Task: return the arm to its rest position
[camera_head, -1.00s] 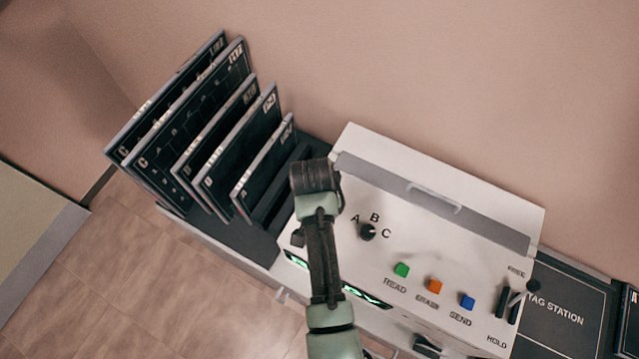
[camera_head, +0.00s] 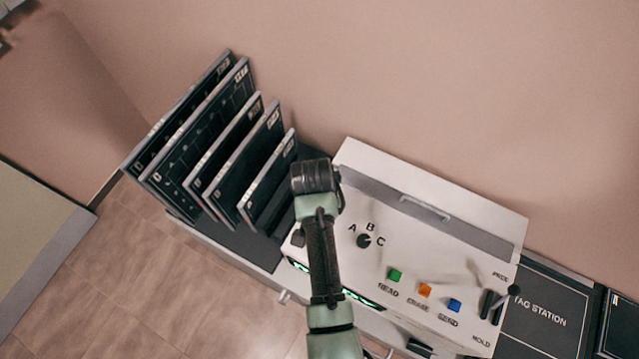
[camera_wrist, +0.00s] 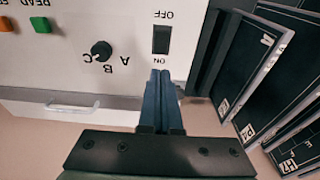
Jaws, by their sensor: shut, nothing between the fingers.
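My arm (camera_head: 325,270) reaches up through the middle of the head view, over the left end of a white console. The arm hides part of the console's front and its green display. My gripper's fingers are hidden in the head view. In the wrist view my gripper (camera_wrist: 160,75) has its two dark blue fingers together and empty. Their tips show just below the black ON/OFF rocker switch (camera_wrist: 161,40); I cannot tell whether they touch the console.
The white console (camera_head: 400,215) carries an A/B/C knob (camera_head: 364,241), green, orange and blue buttons, and a lever (camera_head: 513,291) at right. A rack of several upright dark panels (camera_head: 215,140) stands close on the left. A tag station plate (camera_head: 545,310) lies at right. Open floor (camera_head: 150,270) shows at lower left.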

